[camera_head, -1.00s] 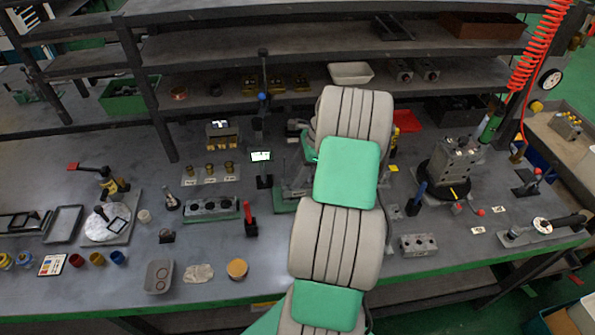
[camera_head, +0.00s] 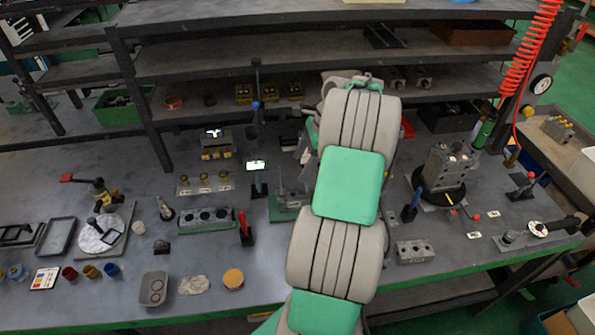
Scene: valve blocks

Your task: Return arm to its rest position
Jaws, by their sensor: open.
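My arm, with grey ribbed covers and green panels, rises from the bottom of the head view and reaches over the middle of the workbench (camera_head: 330,300). Its far end bends away near the lower shelf, and a grey and green part shows at its top. My gripper cannot be made out; it seems hidden behind the arm. A green-based fixture (camera_head: 288,207) stands just left of the arm, partly covered by it.
A grey valve block (camera_head: 207,218) and a red-handled tool (camera_head: 246,228) stand left of the arm. A small grey block (camera_head: 414,251) and a block on a round black base (camera_head: 447,168) stand right. Shelves (camera_head: 210,75) rise behind.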

